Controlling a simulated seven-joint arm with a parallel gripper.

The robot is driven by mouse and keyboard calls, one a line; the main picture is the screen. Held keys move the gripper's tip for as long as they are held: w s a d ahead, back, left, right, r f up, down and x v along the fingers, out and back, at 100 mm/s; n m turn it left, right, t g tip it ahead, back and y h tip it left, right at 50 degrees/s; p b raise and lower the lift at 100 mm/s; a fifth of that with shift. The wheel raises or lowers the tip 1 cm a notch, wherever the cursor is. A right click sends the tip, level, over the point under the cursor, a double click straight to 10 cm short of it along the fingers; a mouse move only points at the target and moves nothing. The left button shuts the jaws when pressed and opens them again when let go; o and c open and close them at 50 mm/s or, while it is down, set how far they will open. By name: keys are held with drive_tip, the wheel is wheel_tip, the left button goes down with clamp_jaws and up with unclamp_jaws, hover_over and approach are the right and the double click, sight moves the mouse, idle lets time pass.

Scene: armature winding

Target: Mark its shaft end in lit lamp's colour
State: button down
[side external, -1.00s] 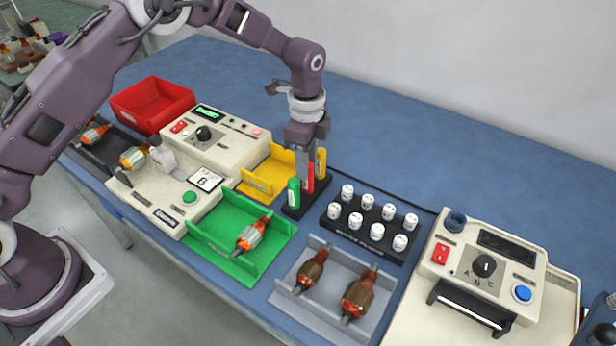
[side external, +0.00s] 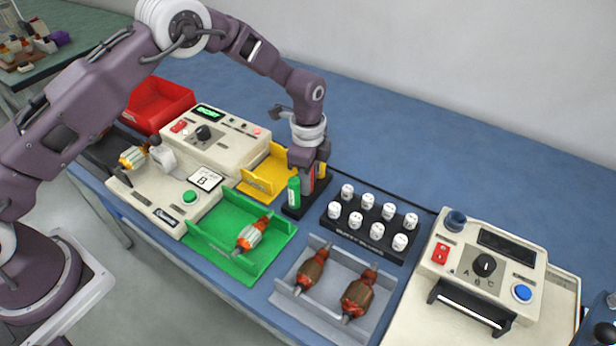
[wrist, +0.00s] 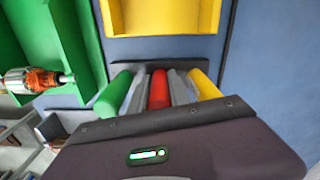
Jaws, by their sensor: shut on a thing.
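My gripper (side external: 308,178) is down at the dark marker stand (side external: 292,212). In the wrist view its two grey fingers (wrist: 160,87) are shut on the red marker (wrist: 159,92), one finger on each side. The marker still stands upright in the stand. The green marker (wrist: 114,93) is on one side and the yellow marker (wrist: 204,86) on the other. One armature (side external: 250,236) lies in the green tray (side external: 205,240). Another (side external: 134,157) sits at the tester (side external: 221,142), whose front-right lamp (side external: 257,131) looks reddish. The red marker is largely hidden in the side view.
The yellow tray (side external: 257,187) is close beside the stand. A block of several white capped pieces (side external: 355,221) stands right of it. A grey tray (side external: 285,301) holds two armatures. A cream machine with a dial (side external: 463,241) is at the right. The blue table behind is clear.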

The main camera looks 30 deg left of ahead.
wheel_tip(320, 180, up, 8)
drive_tip(key=shift+r, duration=0.1)
drive_tip(key=s+a+r+n, duration=0.1)
drive_tip(key=a+r+n, duration=0.15)
drive_tip(key=a, duration=0.85)
drive_tip(key=a+r+n, duration=0.1)
drive_tip(key=a+r, duration=0.2)
drive_tip(key=a, duration=0.8)
drive_tip(key=s+a+r+n, duration=0.1)
drive_tip(key=s+a, duration=0.4)
drive_tip(key=a, duration=0.4)
drive_tip(key=s+a+r+n, duration=0.1)
drive_tip(key=s+a+n, duration=0.1)
drive_tip(key=s+a, duration=0.45)
drive_tip(key=shift+m, duration=0.25)
drive_tip(key=shift+w+a+f, duration=0.2)
drive_tip(key=shift+a+f, duration=0.05)
drive_tip(key=shift+f, duration=1.1)
drive_tip(key=shift+w+a+f, duration=0.25)
drive_tip(key=shift+f, duration=1.05)
drive_tip(key=shift+w+a+f, duration=0.2)
drive_tip(key=shift+a+f, duration=0.05)
drive_tip(key=shift+f, duration=1.1)
drive_tip(key=shift+f, duration=0.45)
wheel_tip(320, 180, up, 6)
